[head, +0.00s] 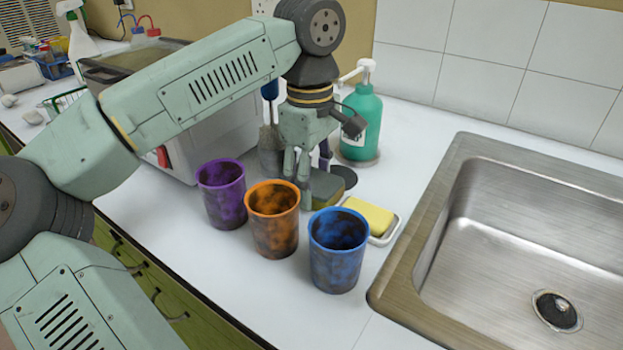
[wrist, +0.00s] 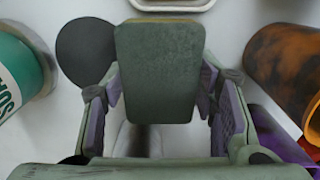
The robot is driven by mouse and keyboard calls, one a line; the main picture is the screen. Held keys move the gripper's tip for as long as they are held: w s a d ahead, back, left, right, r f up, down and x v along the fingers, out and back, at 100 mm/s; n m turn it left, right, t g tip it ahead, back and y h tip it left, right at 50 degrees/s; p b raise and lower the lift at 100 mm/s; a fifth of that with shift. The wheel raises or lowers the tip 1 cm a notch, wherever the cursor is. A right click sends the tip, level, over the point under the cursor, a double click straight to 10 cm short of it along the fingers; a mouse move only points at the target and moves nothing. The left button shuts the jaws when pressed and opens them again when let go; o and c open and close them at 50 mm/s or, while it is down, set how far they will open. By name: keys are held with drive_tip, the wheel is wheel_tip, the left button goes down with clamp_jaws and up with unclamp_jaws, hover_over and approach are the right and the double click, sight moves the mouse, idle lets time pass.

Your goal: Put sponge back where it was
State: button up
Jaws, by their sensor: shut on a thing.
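My gripper (head: 302,165) is low over the counter, behind the orange and blue cups. It is shut on a dark green sponge (head: 327,190) with a thin yellowish edge. In the wrist view the sponge (wrist: 160,70) sits between the two finger pads of my gripper (wrist: 162,95), its green face toward the camera. In the head view the fingers and the cups hide part of it. I cannot tell whether it touches the counter.
A purple cup (head: 222,195), orange cup (head: 272,225) and blue cup (head: 337,255) stand in front. A yellow block (head: 369,215) lies in a white dish (head: 388,237). A dark disc (head: 345,175) and green soap bottle (head: 361,125) are behind. The sink (head: 500,220) is right.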

drive_tip(key=shift+f, duration=0.2)
drive_tip(key=o, duration=1.2)
drive_tip(key=shift+o, duration=0.2)
drive_tip(key=shift+r, duration=0.1)
wheel_tip(320, 180, up, 12)
drive_tip(key=shift+p, duration=0.4)
drive_tip(key=shift+w+a+r, duration=0.1)
